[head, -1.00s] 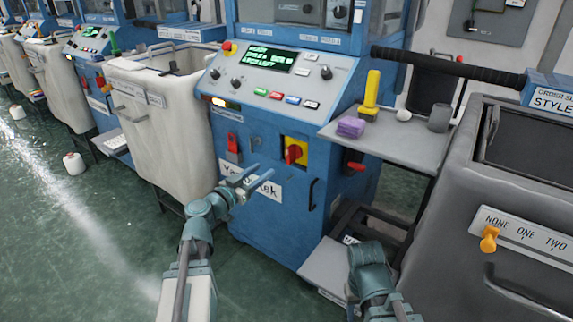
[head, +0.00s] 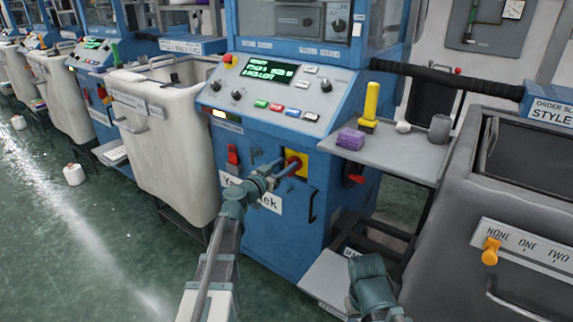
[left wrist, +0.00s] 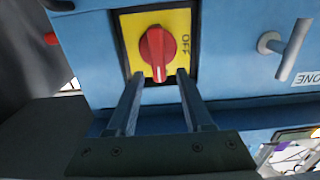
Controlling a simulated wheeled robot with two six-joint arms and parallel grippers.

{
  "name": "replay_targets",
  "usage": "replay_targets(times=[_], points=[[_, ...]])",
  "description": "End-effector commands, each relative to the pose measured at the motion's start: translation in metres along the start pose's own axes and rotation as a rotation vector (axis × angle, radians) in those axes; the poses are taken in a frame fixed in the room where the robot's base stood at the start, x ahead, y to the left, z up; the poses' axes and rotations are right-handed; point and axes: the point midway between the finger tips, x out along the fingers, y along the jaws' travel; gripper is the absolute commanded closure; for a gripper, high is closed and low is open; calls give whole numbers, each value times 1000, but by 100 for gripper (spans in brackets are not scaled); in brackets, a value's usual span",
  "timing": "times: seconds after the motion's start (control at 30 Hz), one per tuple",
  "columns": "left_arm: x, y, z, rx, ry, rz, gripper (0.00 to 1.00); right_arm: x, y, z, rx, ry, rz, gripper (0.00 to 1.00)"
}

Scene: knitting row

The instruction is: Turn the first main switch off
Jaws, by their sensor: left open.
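The main switch is a red rotary knob (left wrist: 157,52) on a yellow plate (left wrist: 126,30), set in the front of the blue machine (head: 265,228). The word OFF is printed on the plate beside the knob. In the head view the knob (head: 294,164) is partly covered by my left gripper (head: 285,165). In the left wrist view my left gripper (left wrist: 155,80) is open, with one finger on each side of the knob's lower end. I cannot tell whether the fingers touch it. The fingertips of my right gripper are not in view.
A red switch (head: 232,154) sits left of the yellow plate. A grey shelf (head: 405,147) with a purple block and a yellow-handled tool juts out at the right. A white bin (head: 165,165) stands left, a grey bin (head: 480,200) right. Floor is free at lower left.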

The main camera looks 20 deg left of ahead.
Motion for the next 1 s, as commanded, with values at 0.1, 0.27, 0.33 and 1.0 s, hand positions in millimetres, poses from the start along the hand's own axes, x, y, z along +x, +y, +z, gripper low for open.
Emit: replay_targets(times=[0.1,0.27,0.33,1.0], points=[[9,0,0,0,0,1,49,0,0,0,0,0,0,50],[11,1,0,0,0,1,49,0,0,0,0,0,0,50],[11,1,0,0,0,1,49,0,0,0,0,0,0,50],[11,0,0,-1,0,1,100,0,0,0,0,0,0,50]])
